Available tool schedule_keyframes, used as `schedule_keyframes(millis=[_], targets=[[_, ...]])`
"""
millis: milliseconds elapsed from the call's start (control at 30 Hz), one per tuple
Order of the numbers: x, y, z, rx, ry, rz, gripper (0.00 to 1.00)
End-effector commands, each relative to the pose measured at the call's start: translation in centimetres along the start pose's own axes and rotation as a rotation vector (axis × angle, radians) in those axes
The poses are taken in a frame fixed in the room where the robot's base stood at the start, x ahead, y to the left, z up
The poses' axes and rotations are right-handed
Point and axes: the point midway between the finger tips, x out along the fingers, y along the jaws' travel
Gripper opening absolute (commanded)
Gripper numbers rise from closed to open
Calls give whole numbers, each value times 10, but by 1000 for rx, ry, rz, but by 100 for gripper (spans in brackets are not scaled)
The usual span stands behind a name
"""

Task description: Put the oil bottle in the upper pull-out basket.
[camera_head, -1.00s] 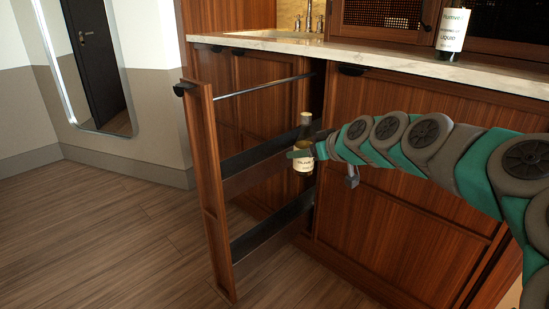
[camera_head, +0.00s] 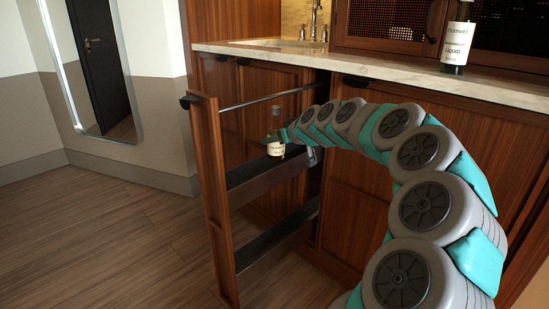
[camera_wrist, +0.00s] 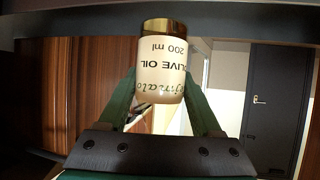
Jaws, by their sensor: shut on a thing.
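The upper pull-out basket (camera_head: 262,182) is a dark tray behind the wooden pull-out front. The bottle appears just above this basket's near side wall; I cannot tell its exact depth over it.
The lower basket (camera_head: 278,238) lies below. The tall wooden pull-out front (camera_head: 213,190) stands at the left, with a thin metal rail (camera_head: 268,97) running above the bottle's body. A liquid bottle (camera_head: 457,42) stands on the counter (camera_head: 400,70). Open floor lies at left.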

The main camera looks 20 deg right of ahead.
Motion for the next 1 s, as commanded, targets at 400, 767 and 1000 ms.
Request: schedule_keyframes(millis=[400, 767, 1000], targets=[[20, 0, 15, 0, 1, 2, 0], [40, -1, 53, 2, -1, -1, 0], [42, 0, 57, 0, 1, 1, 0]])
